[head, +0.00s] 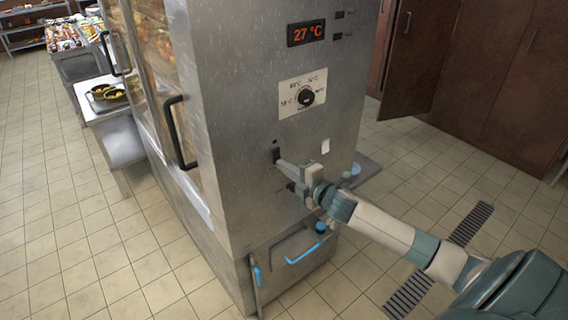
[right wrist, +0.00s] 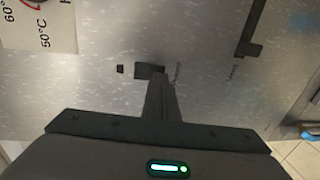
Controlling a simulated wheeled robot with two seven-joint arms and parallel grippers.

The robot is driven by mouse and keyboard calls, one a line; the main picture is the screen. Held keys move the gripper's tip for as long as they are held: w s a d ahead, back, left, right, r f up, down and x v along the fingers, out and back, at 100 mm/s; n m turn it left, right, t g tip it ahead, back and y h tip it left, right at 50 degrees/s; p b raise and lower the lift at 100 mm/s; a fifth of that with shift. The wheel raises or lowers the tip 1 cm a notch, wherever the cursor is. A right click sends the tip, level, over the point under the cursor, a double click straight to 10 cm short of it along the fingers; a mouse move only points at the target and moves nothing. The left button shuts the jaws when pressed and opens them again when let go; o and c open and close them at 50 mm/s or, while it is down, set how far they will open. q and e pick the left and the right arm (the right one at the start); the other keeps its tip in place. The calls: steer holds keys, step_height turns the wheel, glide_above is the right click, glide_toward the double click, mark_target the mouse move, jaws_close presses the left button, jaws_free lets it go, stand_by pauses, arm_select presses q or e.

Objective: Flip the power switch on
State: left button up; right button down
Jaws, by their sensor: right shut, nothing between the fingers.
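The power switch is a small black piece (head: 276,155) on the steel cabinet's control face; it also shows in the right wrist view (right wrist: 148,71). My right gripper (head: 281,164) is shut and empty, with its fingertips right at the switch, and in the right wrist view the shut fingers (right wrist: 160,84) overlap the switch's right part. I cannot tell whether they touch it or which way the switch is set. The lettering beside it is too small to read. My left gripper is not in view.
Above are a temperature knob (head: 306,97) and a lit red display (head: 306,32) reading 27 °C. A black fitting (right wrist: 250,42) sits to the right in the right wrist view. The cabinet's glass door has a black handle (head: 177,132). Tiled floor lies left and right.

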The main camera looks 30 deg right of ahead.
steer(key=shift+w, duration=0.3)
steer(key=shift+w+f+b, duration=0.1)
steer(key=shift+w+b, duration=0.05)
steer(key=shift+b, duration=0.6)
steer(key=s+d+r+b, duration=0.1)
steer(key=s+b, duration=0.3)
steer(key=s, duration=1.3)
steer(key=shift+s+d+r+b, duration=0.15)
steer(key=shift+r+b, duration=0.05)
steer(key=shift+b, duration=0.1)
